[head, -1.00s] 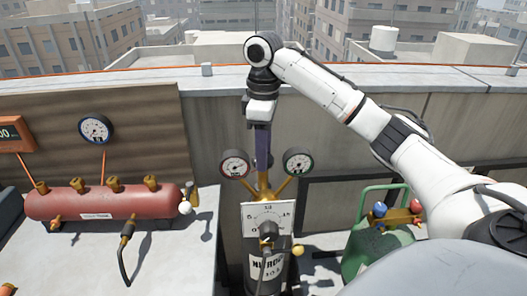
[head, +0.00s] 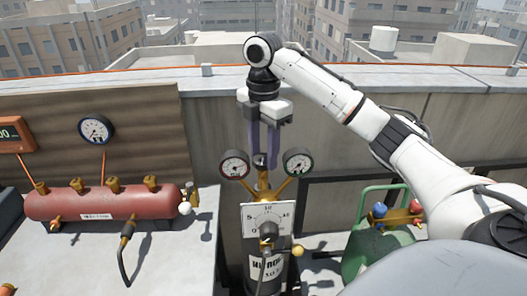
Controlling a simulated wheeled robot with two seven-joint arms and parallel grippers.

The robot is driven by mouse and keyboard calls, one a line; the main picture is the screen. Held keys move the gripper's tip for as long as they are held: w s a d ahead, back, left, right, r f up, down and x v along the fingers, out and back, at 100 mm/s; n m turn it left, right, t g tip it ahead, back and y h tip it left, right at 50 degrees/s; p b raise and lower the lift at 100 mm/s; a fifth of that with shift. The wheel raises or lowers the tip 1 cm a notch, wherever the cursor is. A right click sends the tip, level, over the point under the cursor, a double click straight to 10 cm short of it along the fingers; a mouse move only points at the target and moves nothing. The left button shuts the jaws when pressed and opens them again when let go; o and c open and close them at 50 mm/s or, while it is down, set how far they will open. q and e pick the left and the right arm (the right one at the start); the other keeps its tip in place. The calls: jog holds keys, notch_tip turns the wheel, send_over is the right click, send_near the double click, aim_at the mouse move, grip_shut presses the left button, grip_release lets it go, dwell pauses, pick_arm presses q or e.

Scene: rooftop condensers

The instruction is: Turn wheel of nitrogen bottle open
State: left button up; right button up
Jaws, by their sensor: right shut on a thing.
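The dark nitrogen bottle (head: 268,272) stands upright at bottom centre, with a white label and a white dial plate (head: 284,218) that has a black knob. Brass fittings (head: 263,184) rise above the plate, with a round gauge on each side. My right gripper (head: 263,158) points straight down at the top of the fittings, its two purple fingers one on each side. It is shut on the bottle's wheel, which the fingers mostly hide; only a small bit shows between the tips. My left gripper is out of view.
The left gauge (head: 234,164) and right gauge (head: 298,164) sit close beside my fingers. A red manifold cylinder (head: 105,204) lies on the left counter. A green bottle (head: 360,240) stands at right under my arm. A concrete parapet runs behind.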

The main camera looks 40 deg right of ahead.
aim_at(263, 158)
jog(key=shift+n, duration=0.7)
jog(key=o, duration=1)
jog(key=shift+w, duration=0.1)
jog(key=shift+o, duration=0.2)
jog(key=shift+r, duration=0.1)
notch_tip(263, 158, up, 10)
dwell(0.4)
